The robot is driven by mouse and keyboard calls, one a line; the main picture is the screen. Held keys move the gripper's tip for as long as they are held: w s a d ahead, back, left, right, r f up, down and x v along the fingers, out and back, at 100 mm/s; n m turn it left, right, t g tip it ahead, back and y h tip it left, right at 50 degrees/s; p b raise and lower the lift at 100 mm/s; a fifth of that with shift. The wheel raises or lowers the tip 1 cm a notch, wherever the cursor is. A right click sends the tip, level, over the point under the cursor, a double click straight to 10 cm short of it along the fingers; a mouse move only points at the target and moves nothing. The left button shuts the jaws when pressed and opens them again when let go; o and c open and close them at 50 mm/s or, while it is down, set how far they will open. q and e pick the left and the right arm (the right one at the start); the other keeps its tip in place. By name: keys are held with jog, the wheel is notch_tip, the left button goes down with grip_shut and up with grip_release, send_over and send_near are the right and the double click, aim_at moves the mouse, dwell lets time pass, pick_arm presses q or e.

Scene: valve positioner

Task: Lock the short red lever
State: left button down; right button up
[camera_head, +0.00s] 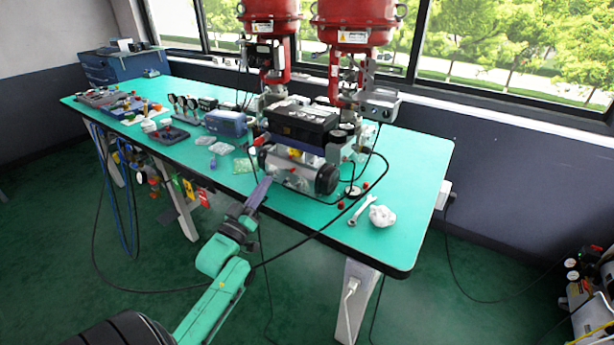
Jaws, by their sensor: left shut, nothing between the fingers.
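The valve positioner assembly (298,128) stands on the teal workbench (417,165), with a black-topped box and a silver cylinder at its front. A small red part (259,141) shows at its left side, and another small red part (340,205) shows at its lower front. I cannot tell which of these is the short red lever, or its position. My left gripper (266,182) is shut and empty, just in front of the assembly's lower left side. I cannot tell whether it touches anything. My right gripper is not in view.
Two red actuators (352,12) rise behind the assembly. Black cables loop around its front and over the bench edge. Gauges and a blue case (225,123) stand at the left. The bench's right end is clear.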

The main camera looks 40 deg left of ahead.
pick_arm(q)
jog(key=shift+a, duration=0.2)
notch_tip(320, 180, up, 3)
jog(key=p, duration=0.1)
send_over(289, 171)
jog(key=s, duration=0.4)
jog(key=shift+w+d+f, duration=0.1)
jog(key=shift+d+f, duration=0.15)
jog(key=shift+f, duration=0.4)
jog(key=shift+w+d+f, duration=0.1)
jog(key=shift+d+f, duration=0.15)
jog(key=shift+f, duration=0.35)
jog(key=shift+w+d+f, duration=0.1)
jog(key=shift+d+f, duration=0.15)
jog(key=shift+f, duration=0.4)
